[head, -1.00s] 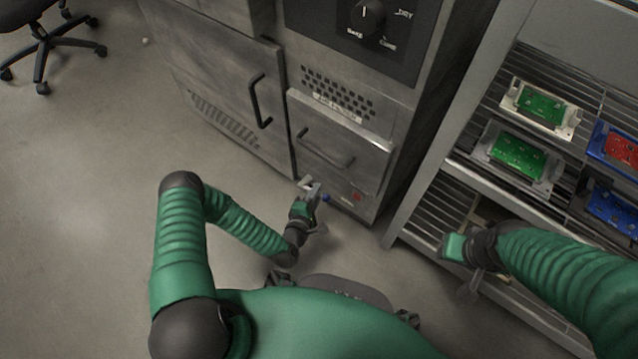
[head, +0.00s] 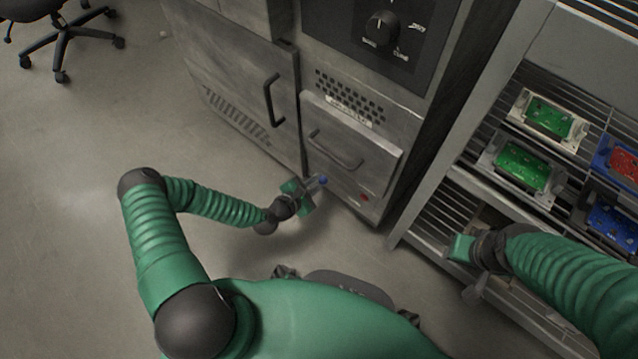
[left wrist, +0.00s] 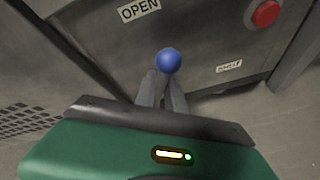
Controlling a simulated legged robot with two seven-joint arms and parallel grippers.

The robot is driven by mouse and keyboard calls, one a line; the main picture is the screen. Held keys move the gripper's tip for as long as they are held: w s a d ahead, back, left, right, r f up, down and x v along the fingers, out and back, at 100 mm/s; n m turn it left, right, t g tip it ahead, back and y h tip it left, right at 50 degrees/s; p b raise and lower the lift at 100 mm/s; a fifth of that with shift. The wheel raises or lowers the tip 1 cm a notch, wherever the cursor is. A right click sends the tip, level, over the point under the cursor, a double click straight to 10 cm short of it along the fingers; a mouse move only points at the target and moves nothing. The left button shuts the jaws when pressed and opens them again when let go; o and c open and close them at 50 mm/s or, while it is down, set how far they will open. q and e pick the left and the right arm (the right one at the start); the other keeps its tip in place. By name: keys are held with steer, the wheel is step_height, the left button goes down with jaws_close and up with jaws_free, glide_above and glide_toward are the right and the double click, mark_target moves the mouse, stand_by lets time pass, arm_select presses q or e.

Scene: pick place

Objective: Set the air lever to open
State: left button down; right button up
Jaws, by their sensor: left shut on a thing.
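The air lever ends in a blue ball knob (head: 323,180) low on the front of the steel cabinet (head: 345,175). The knob also shows in the left wrist view (left wrist: 168,60), at the tips of my fingers. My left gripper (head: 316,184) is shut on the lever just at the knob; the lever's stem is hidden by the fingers. In the left wrist view an "OPEN" label (left wrist: 139,9) is above and left of the knob, and a second small label (left wrist: 229,66) is to its right, its word unclear. My right gripper (head: 459,248) is by the rack; its fingers are not clear.
A red button (left wrist: 266,13) is right of the lever. A drawer handle (head: 335,150) and a door handle (head: 272,100) stick out above it. A rack (head: 450,190) with circuit boards stands at the right.

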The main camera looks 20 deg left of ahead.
arm_select(q)
steer(key=shift+s+a+f, duration=0.1)
steer(key=shift+f, duration=0.05)
steer(key=c, duration=1.4)
jaws_free()
steer(key=p+v, duration=0.7)
steer(key=v, duration=0.9)
steer(key=shift+s+a, duration=0.15)
steer(key=shift+s, duration=0.15)
